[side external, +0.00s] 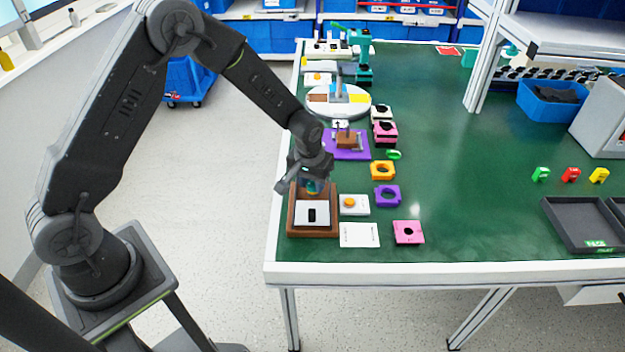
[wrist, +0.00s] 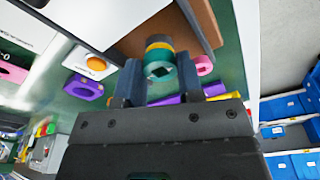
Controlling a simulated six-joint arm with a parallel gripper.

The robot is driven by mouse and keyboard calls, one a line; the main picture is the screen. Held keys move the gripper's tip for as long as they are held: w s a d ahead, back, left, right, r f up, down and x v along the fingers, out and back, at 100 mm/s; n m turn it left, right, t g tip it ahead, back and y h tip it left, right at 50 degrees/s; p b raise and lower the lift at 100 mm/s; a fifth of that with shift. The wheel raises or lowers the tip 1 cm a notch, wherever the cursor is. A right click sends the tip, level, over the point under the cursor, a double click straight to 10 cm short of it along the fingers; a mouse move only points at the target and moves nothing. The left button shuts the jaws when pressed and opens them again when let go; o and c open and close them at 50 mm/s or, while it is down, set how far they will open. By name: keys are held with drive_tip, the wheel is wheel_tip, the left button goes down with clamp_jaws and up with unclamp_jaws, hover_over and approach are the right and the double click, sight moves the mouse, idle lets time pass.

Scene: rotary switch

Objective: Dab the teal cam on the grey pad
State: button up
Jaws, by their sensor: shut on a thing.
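The teal cam (wrist: 160,66) is a short round piece with a yellow band and a dark square hole in its end. My gripper (wrist: 158,82) is shut on it, with one finger on each side. In the side external view, the teal cam (side external: 313,187) shows under my gripper (side external: 312,181), over the back part of a brown wooden tray (side external: 293,224). The cam appears above the tray; any contact is hidden.
A white box with an orange button (side external: 354,204) stands right of the tray, with a white card (side external: 360,235) in front. Purple (side external: 387,195), orange (side external: 382,170) and pink (side external: 408,232) blocks lie further right. A purple plate (side external: 358,153) is behind. The green table's middle is clear.

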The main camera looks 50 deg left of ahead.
drive_tip(key=shift+f, duration=0.5)
idle(0.6)
drive_tip(key=shift+r, duration=3.55)
